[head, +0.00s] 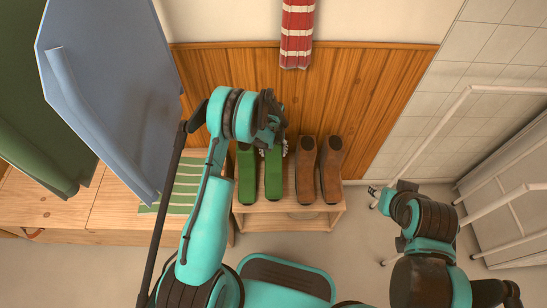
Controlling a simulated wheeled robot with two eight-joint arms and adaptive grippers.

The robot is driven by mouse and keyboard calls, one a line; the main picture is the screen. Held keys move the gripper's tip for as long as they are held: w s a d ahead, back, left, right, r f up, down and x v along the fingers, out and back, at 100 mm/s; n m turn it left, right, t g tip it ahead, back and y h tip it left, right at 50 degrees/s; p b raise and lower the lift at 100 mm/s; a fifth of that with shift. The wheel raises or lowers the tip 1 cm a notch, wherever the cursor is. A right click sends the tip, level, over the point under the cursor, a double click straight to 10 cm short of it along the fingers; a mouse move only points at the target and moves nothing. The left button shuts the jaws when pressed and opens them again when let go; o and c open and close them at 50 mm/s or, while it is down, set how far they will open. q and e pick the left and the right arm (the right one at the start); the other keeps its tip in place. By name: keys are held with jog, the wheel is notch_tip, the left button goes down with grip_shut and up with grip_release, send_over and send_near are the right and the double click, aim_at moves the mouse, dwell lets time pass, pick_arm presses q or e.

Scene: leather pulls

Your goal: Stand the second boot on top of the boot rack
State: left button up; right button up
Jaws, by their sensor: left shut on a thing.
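The wooden boot rack (276,221) stands low against the panelled wall. Two green boots are side by side at its left, the left green boot (247,172) and the right green boot (273,176), toes toward me. Both look upright over the rack top; whether the right one's sole touches it is hidden. My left gripper (280,143) is shut on the top of the right green boot, its fingers mostly hidden by the wrist. My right gripper (374,192) is right of the rack, apart from it; its jaws are too small to judge.
Two brown boots (305,172) stand on the rack's right half, close to the green pair. A wooden bench (105,207) with a green striped cloth (181,185) is at the left, near hanging blue fabric (105,90). A white rail frame (440,125) stands at right.

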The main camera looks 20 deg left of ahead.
aim_at(273, 164)
pick_arm(q)
notch_tip(273, 164, down, 4)
jog(key=shift+r+b, duration=0.1)
jog(key=shift+b, duration=0.8)
jog(key=shift+r, duration=0.1)
jog(key=o, duration=1.9)
jog(key=shift+c, duration=0.2)
